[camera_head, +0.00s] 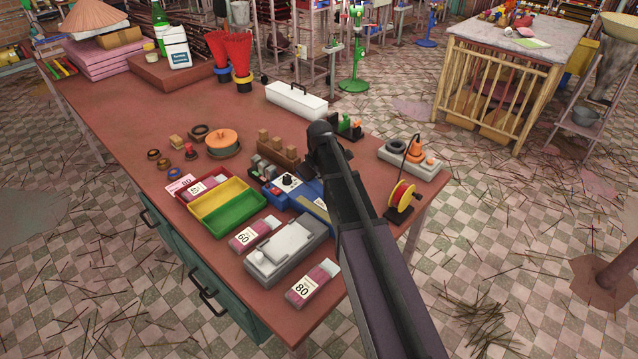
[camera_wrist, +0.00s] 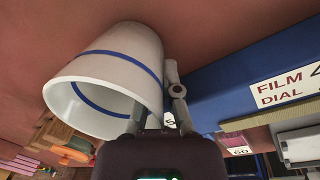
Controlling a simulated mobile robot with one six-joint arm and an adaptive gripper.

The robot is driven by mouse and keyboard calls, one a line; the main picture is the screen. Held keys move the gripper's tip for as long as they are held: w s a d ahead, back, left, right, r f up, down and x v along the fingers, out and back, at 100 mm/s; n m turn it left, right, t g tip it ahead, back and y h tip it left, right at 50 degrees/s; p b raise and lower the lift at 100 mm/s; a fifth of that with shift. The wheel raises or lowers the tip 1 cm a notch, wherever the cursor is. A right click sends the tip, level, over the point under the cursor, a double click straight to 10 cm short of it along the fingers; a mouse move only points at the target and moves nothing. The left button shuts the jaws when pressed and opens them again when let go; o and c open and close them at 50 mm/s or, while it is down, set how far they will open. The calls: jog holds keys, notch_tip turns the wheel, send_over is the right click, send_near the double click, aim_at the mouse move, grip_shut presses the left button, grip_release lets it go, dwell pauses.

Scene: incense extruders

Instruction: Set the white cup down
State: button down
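The white cup (camera_wrist: 130,55) with a blue band fills the left-middle of the wrist view. Its open mouth faces the camera, toward the lower left. My gripper (camera_wrist: 157,108) is at the cup's right side, with one finger at the mouth and the other along the outer wall; it appears shut on that wall. The reddish-brown tabletop (camera_wrist: 40,25) is behind the cup; whether the cup touches it I cannot tell. In the head view the cup and my fingertips are hidden behind my arm, which reaches over the right part of the table (camera_head: 130,110).
A blue device with a film dial label (camera_wrist: 240,80) is close right of the cup. In the head view a grey machine (camera_head: 288,248), a green tray (camera_head: 234,214), a white box (camera_head: 296,100) and a yellow-red spool (camera_head: 402,195) surround my arm. The table's left-middle is clearer.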

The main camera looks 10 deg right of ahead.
jog(key=shift+f, duration=0.3)
jog(key=c, duration=0.8)
grip_release()
jog(key=shift+r, duration=0.1)
notch_tip(320, 180, up, 12)
jog(key=s+p, duration=0.1)
jog(key=p, duration=1.1)
jog(key=shift+s, duration=0.2)
jog(key=shift+o, duration=0.3)
